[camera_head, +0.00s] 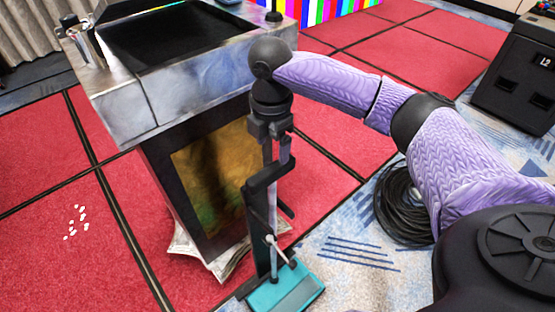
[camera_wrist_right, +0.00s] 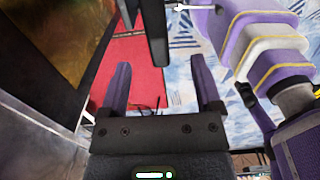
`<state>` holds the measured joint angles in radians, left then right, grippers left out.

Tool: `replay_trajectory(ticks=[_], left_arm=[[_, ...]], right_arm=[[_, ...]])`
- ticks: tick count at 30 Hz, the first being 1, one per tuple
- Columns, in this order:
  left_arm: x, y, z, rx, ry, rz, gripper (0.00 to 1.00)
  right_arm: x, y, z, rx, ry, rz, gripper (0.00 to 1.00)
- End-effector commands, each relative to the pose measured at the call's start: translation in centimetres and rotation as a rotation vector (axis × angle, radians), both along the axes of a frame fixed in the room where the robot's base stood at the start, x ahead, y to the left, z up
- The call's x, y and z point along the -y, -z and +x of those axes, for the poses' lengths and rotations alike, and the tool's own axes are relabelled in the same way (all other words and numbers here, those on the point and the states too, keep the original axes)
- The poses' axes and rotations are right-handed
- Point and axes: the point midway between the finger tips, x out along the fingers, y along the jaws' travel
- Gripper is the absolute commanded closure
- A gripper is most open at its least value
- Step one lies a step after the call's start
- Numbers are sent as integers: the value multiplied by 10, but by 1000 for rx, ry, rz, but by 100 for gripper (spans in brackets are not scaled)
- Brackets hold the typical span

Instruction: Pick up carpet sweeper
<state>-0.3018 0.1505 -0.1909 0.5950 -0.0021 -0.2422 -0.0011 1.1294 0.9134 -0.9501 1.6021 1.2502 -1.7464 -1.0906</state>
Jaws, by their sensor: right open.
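The carpet sweeper has a teal head (camera_head: 287,290) on the carpet in front of the lectern, with a dark upright handle standing above it. A small silver lever (camera_head: 279,250) sticks out low on it. My right gripper (camera_head: 277,160) points down over the handle's upper part, its fingers open. In the right wrist view a black bar (camera_wrist_right: 155,32), seemingly the handle, reaches in between the open fingers (camera_wrist_right: 160,62). I cannot tell whether they touch. The fingers hide part of the handle in the head view. My left gripper is not in view.
A metal-topped lectern (camera_head: 170,90) stands close left of the gripper. A coil of black cable (camera_head: 400,205) lies at right on blue-white carpet. A black speaker box (camera_head: 520,70) is at far right. White bits (camera_head: 77,222) lie on the red carpet. A colour-bar screen (camera_head: 320,10) is behind.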

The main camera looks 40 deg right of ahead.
Motion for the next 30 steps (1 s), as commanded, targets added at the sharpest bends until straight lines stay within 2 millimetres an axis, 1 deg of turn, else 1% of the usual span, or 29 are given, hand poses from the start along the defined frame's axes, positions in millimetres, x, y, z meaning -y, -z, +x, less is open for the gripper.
replay_trajectory(ticks=[2, 6, 9, 11, 14, 16, 18, 23, 24, 26, 27, 29, 30], left_arm=[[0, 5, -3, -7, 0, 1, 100], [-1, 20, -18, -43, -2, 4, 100], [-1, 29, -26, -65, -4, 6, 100], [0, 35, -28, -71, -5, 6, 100], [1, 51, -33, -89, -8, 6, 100], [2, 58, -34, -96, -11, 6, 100], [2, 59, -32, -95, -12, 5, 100], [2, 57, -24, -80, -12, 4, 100], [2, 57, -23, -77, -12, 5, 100], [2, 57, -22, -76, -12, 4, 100], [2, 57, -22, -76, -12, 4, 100], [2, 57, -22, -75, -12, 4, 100], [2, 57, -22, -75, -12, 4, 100]], right_arm=[[0, 9, -1, -5, -3, -1, 18], [0, 39, 0, -8, -2, -1, 18], [0, 57, 1, -6, -2, -1, 18], [0, 65, 3, -6, -1, -1, 18], [0, 87, 8, -6, -1, -1, 18], [1, 99, 8, -6, -2, -1, 18], [1, 103, 8, -4, -1, -2, 18], [0, 99, 8, -1, -1, -1, 18], [0, 99, 8, -1, -1, -1, 26], [0, 99, 8, -1, -1, -1, 39], [0, 99, 8, -1, -1, -1, 47], [0, 99, 8, -1, -1, -1, 60], [0, 99, 8, -1, -1, -1, 68]])
